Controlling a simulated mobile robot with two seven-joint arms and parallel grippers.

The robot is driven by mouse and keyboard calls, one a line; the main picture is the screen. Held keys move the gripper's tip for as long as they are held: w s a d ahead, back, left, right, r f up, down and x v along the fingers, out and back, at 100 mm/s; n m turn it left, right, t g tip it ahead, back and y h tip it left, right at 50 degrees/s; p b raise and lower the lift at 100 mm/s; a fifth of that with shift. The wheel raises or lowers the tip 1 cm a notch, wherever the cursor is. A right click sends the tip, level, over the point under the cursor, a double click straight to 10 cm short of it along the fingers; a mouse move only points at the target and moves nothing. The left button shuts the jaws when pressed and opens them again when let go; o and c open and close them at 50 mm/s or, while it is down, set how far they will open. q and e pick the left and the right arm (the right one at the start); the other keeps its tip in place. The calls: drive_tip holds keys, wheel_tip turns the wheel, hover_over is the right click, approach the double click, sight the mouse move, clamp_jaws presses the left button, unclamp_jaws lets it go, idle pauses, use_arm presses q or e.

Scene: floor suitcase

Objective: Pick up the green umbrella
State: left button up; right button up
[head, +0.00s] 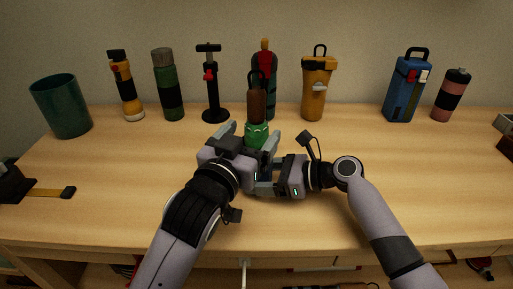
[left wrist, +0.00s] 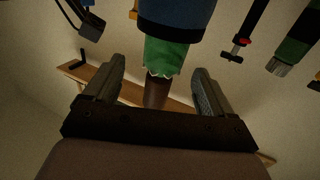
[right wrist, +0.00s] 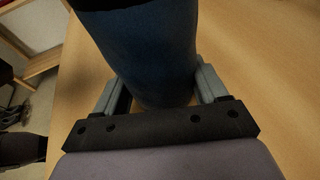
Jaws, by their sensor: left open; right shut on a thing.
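The green umbrella (head: 257,136) stands upright above the table, with a brown handle on top, a green scalloped part and a dark blue lower part. My right gripper (head: 264,176) is shut on the blue lower part, which fills the space between its fingers in the right wrist view (right wrist: 150,50). My left gripper (head: 262,135) is open around the upper part, one finger on each side. In the left wrist view, the green part (left wrist: 168,55) and brown handle (left wrist: 156,92) show between the open fingers, with gaps on both sides. The umbrella's lower end is hidden by my grippers.
Along the table's back stand a green cup (head: 62,105), yellow flashlight (head: 126,88), green bottle (head: 168,88), black pump (head: 211,85), red-and-dark item (head: 266,62), yellow bottle (head: 317,85), blue bottle (head: 404,90) and pink-black bottle (head: 452,95). The table's right front is clear.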

use_arm(q)
drive_tip(key=shift+x, duration=2.95)
drive_tip(key=shift+a+f, duration=0.15)
clamp_jaws()
wheel_tip(320, 180, up, 18)
use_arm(e)
drive_tip(key=o, duration=0.8)
drive_tip(key=shift+o, duration=0.2)
